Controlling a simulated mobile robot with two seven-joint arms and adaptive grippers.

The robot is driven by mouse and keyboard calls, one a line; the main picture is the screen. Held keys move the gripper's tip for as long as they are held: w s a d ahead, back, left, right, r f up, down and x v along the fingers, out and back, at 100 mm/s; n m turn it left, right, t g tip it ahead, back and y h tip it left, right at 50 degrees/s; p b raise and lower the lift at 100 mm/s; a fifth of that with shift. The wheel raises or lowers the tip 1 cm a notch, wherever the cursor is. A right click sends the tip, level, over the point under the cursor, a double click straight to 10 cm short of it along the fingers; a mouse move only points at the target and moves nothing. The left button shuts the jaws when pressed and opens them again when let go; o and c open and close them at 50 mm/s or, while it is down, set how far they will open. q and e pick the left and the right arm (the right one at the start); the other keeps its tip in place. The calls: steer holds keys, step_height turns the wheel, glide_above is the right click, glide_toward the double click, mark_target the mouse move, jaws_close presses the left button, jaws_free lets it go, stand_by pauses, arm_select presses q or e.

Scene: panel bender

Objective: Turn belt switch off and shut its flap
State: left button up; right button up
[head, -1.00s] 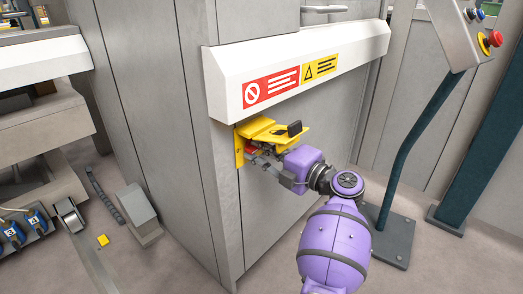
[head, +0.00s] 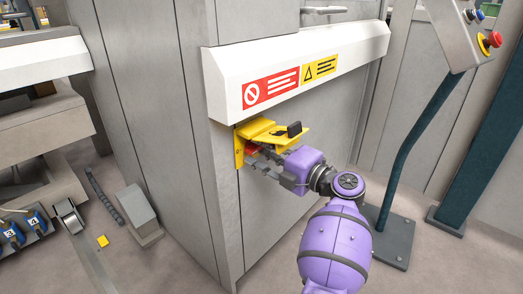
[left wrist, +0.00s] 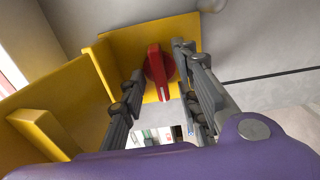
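The belt switch is a red rotary knob (left wrist: 155,66) on a yellow plate (left wrist: 126,45) in the left wrist view. In the head view the knob (head: 252,148) is a small red patch, partly hidden. The yellow flap (head: 291,137) stands open, swung up, with a dark block on it. It fills the left side of the wrist view (left wrist: 45,85). My left gripper (head: 262,161) is open under the flap, with one finger on each side of the knob; I cannot tell whether they touch it. My right gripper is not in view.
A white guard rail (head: 300,70) with warning labels juts out just above the switch. A post with an emergency stop button (head: 495,39) stands at the right. The floor around the grey cabinet is mostly clear there.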

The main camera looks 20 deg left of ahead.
arm_select(q)
steer(key=v, duration=1.2)
